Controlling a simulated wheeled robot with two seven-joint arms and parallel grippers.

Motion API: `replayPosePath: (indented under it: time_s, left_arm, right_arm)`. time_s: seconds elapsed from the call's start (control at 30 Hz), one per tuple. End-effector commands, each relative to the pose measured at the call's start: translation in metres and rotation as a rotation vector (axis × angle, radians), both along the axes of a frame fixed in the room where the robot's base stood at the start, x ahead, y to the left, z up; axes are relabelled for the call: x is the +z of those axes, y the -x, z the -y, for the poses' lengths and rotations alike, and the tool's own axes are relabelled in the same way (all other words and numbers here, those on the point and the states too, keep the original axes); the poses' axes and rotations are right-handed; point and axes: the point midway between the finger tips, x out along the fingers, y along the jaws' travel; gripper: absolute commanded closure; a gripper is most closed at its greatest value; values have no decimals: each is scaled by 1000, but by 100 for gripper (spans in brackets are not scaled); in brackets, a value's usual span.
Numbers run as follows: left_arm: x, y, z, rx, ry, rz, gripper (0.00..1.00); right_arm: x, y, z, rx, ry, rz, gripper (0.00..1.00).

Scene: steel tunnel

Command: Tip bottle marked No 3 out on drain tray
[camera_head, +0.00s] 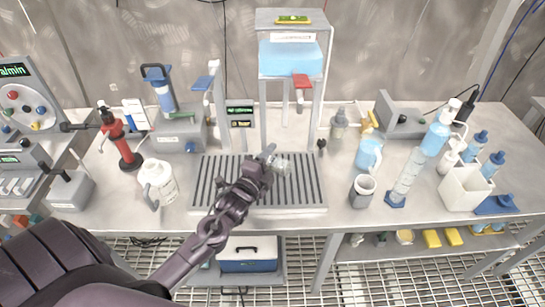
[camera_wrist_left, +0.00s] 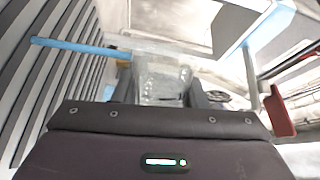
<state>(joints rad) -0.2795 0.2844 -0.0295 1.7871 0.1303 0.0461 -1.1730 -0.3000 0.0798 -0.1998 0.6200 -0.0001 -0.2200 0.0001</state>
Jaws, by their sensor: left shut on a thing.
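My left gripper (camera_head: 268,163) is over the slatted drain tray (camera_head: 309,193), in the middle of the bench. It is shut on a small clear bottle (camera_head: 283,167), which looks tilted over; I cannot read a number on it. In the left wrist view the clear bottle (camera_wrist_left: 162,82) sits between the fingers, with the tray's slats (camera_wrist_left: 45,75) to the left. The gripper hides part of the bottle and tray. I cannot tell whether liquid is running out. My right gripper is not in view.
A frame with a blue tank (camera_head: 291,58) and a red tap lever (camera_head: 301,81) stands behind the tray. A white jug (camera_head: 158,182) is left of the tray. A grey cup (camera_head: 362,191) and a measuring cylinder (camera_head: 406,178) stand to the right.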

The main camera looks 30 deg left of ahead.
Motion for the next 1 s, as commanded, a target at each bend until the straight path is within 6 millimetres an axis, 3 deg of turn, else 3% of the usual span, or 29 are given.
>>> replayPosePath:
  time_s: [1.0]
  left_arm:
    - [2,0,-1,0,48,2,86]
  right_arm:
    - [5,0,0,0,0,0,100]
